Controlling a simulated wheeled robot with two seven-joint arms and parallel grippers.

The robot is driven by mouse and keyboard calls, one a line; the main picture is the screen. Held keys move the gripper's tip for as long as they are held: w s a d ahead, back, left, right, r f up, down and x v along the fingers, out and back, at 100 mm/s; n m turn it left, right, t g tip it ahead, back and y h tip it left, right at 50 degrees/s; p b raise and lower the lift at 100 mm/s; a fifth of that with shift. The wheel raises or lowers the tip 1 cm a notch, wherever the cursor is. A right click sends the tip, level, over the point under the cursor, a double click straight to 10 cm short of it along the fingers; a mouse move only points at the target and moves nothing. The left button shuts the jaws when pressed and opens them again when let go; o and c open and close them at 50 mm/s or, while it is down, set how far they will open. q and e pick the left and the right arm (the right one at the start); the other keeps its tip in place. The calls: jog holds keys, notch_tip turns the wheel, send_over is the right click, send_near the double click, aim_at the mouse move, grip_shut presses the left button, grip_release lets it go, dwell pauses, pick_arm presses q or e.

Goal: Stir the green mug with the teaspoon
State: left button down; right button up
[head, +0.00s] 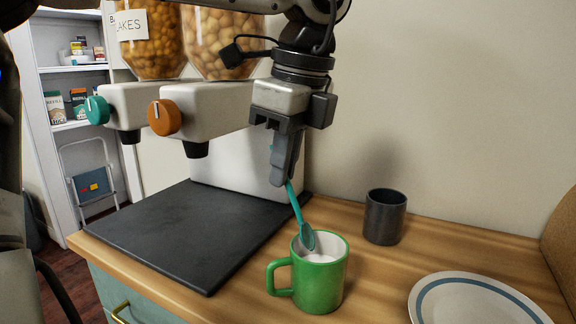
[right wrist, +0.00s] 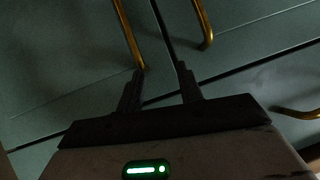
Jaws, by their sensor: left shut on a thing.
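The green mug (head: 318,284) stands upright on the wooden counter in the head view, its handle to the left, with white contents inside. My left gripper (head: 281,178) points down above it and is shut on the teal teaspoon (head: 295,205) by the upper end of its handle. The teaspoon slants down to the right, and its bowl shows at the mug's mouth, over the white contents. I cannot tell whether it touches them. My right gripper (right wrist: 161,72) shows in the right wrist view, fingers apart and empty, in front of drawer fronts.
A dark grey cup (head: 384,217) stands behind the mug to the right. A white plate with a blue ring (head: 470,302) lies at the front right. A black mat (head: 190,235) and a dispenser with an orange knob (head: 165,117) are to the left. Brass handles (right wrist: 203,25) stick out near my right gripper.

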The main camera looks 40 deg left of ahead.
pick_arm(q)
jog(key=shift+a+r+p, duration=0.2)
jog(key=shift+r+p, duration=0.15)
jog(key=shift+r, duration=0.3)
jog(key=shift+s+a+r+p, duration=0.1)
jog(key=shift+a+r+p, duration=0.1)
jog(key=shift+r+p, duration=0.25)
jog(key=shift+a+r, duration=0.15)
jog(key=shift+r, duration=0.15)
pick_arm(e)
jog(key=r, duration=0.1)
jog(key=d+r+t, duration=0.1)
jog(key=r, duration=0.1)
jog(key=shift+s+r, duration=0.1)
jog(key=shift+r, duration=0.2)
